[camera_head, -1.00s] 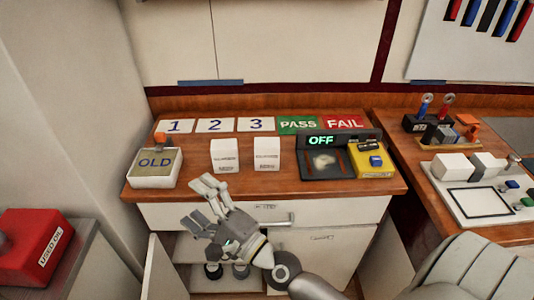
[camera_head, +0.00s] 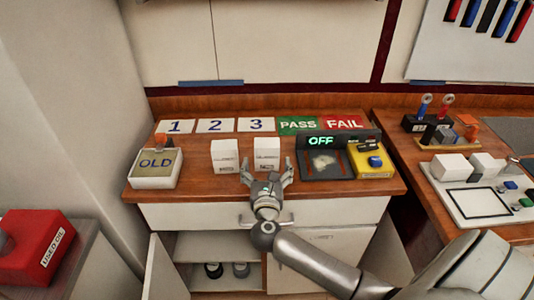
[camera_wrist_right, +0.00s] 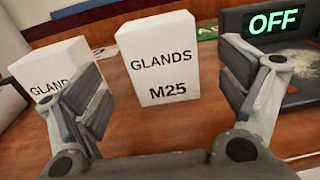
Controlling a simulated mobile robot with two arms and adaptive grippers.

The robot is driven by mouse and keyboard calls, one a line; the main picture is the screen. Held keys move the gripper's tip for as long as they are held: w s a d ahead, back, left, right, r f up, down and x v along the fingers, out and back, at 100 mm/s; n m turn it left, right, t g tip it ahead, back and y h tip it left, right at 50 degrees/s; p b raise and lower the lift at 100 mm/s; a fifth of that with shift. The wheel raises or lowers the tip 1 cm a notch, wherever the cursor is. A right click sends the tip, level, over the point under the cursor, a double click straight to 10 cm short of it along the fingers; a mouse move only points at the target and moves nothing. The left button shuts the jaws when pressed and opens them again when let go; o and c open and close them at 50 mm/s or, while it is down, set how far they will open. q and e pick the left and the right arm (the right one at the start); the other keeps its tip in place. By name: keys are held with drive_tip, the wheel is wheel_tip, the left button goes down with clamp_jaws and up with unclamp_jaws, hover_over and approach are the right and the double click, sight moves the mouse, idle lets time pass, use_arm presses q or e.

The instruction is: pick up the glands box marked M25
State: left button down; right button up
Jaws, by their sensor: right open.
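The glands box marked M25 (camera_wrist_right: 160,62) is a white upright box standing on the wooden counter. In the head view the M25 box (camera_head: 267,153) is the right one of two white boxes. My right gripper (camera_head: 268,165) is open in front of it, its fingers pointing at the box. In the right wrist view the open fingers of my right gripper (camera_wrist_right: 165,85) stand to either side of the box's lower part, apart from it. The other glands box (camera_wrist_right: 52,68) is partly hidden behind the left finger, so its size mark is covered. My left gripper is not in view.
A tester with an OFF display (camera_head: 321,141) and a yellow unit (camera_head: 372,163) stand to the right. A tray marked OLD (camera_head: 155,166) stands at the left. Cards marked 1, 2, 3, PASS and FAIL lie behind the boxes. An open cabinet door (camera_head: 168,272) hangs below.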

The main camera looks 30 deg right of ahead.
sight(267, 158)
drive_tip(key=p+x, duration=0.1)
drive_tip(key=x, duration=0.4)
drive_tip(key=shift+w+d+f, duration=0.15)
drive_tip(key=shift+w+d, duration=0.25)
drive_tip(key=shift+w, duration=0.15)
drive_tip(key=c, duration=1.2)
